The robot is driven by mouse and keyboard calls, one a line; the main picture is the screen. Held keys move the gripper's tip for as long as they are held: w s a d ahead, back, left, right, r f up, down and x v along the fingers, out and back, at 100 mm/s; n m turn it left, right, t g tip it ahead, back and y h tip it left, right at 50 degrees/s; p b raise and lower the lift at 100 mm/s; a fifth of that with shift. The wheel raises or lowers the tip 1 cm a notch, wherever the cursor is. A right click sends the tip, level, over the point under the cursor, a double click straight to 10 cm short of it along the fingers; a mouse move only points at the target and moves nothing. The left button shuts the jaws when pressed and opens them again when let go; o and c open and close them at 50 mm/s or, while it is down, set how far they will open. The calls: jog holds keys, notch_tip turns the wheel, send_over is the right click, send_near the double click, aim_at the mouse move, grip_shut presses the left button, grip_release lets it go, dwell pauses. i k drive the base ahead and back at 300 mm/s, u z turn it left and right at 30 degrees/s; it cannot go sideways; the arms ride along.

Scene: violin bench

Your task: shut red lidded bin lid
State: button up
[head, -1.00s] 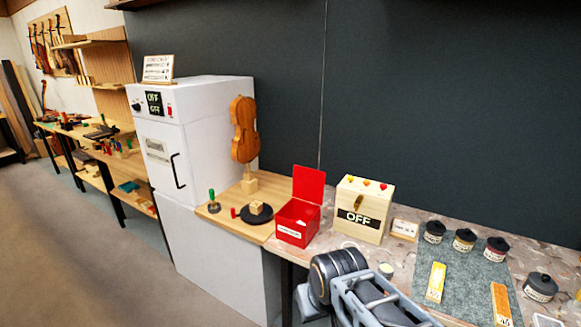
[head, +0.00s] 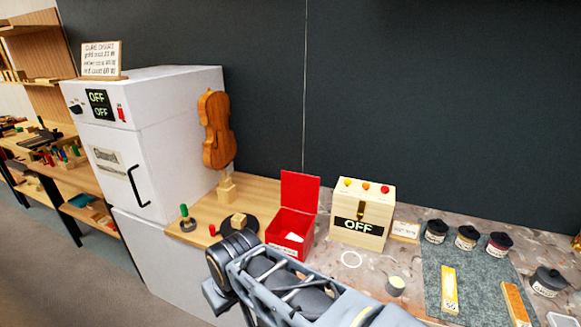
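The red lidded bin (head: 284,244) stands on the bench, where the wooden top meets the stone-patterned top. Its red lid (head: 299,191) is raised nearly upright at the back, so the bin is open. Something white shows inside it. My arm reaches in from the bottom of the head view, and its dark rounded joint is in front of and to the left of the bin. My gripper's fingers do not show in this view, so I cannot see what they hold or touch.
A wooden box marked OFF (head: 361,214) stands close right of the bin. A violin body (head: 216,130) on a stand and a white cabinet (head: 150,125) are to the left. Jars (head: 466,238) sit on a grey mat (head: 432,272) at right. The dark wall is behind.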

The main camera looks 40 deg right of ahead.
aim_at(300, 191)
jog(key=z, duration=0.55)
jog(key=i, duration=0.95)
jog(key=z, duration=0.8)
